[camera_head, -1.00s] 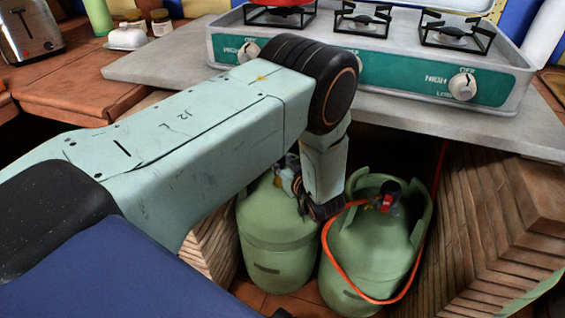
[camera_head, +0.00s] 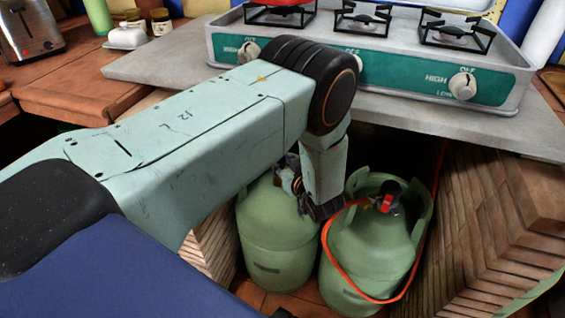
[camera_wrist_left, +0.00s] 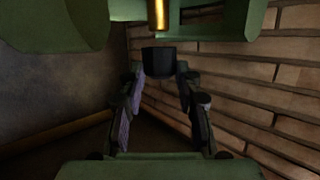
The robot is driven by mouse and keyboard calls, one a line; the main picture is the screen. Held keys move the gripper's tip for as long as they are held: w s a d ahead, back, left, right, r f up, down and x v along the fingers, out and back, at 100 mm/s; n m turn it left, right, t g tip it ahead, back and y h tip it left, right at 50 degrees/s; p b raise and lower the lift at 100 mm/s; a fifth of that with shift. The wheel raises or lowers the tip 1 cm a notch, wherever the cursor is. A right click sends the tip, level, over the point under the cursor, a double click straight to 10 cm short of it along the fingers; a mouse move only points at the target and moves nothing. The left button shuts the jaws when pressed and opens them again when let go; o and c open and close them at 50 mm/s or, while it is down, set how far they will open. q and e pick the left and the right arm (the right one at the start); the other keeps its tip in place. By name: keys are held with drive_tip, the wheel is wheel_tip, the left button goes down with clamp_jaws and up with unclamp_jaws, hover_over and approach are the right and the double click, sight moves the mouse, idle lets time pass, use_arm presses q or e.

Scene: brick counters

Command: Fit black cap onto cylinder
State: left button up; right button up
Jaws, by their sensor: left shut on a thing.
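My left gripper (camera_wrist_left: 160,72) is shut on a small black cap (camera_wrist_left: 158,61), which sits between its fingertips in the wrist view. A brass valve stem (camera_wrist_left: 162,15) lines up just above the cap in that picture, with a small gap visible between them. Green parts of the cylinder (camera_wrist_left: 60,25) surround the stem. In the head view my arm reaches down to the top of the left green cylinder (camera_head: 278,240). The wrist hides most of that cylinder's valve, and the cap and fingertips cannot be made out there. My right gripper is not in view.
A second green cylinder (camera_head: 365,252) stands close on the right, with a red-and-black regulator (camera_head: 388,198) and an orange hose (camera_head: 334,262). The grey countertop (camera_head: 430,118) with a gas stove (camera_head: 410,75) overhangs both. Brick walls (camera_head: 500,220) border the space.

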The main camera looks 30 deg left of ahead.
use_arm(q)
drive_tip(key=shift+f+b, duration=1.35)
drive_tip(key=shift+f, duration=0.45)
drive_tip(key=o, duration=1)
drive_tip(key=v, duration=0.7)
drive_tip(key=shift+s+d, duration=0.2)
